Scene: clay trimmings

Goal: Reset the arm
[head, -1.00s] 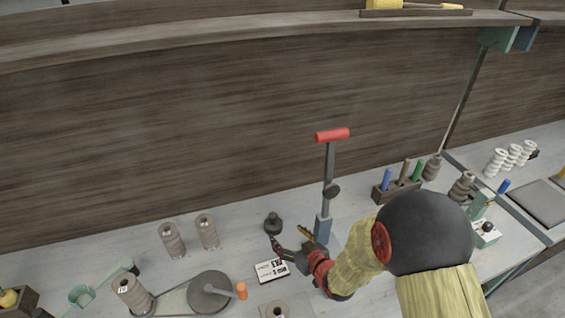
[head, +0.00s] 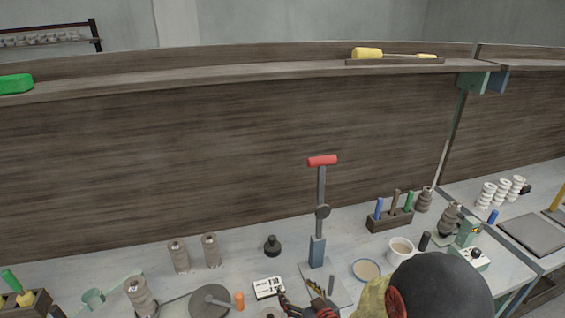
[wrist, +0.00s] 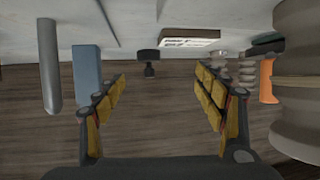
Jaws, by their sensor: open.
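My gripper (head: 297,290) is low in the head view, between a white printed card and the base of the red-handled press. Most of my arm is cut off by the bottom edge. In the wrist view my gripper (wrist: 161,76) has its two yellow-padded fingers spread wide apart, with nothing between them. The wrist view looks upside down, with the worktop along its top and the brown back panel below.
The red-handled press (head: 318,215) stands just beyond my gripper. The card (head: 269,288), a dark knob (head: 272,246), an orange handle (head: 239,300) and a grey wheel (head: 205,303) are left. A white cup (head: 401,249) and round dish (head: 366,270) are right.

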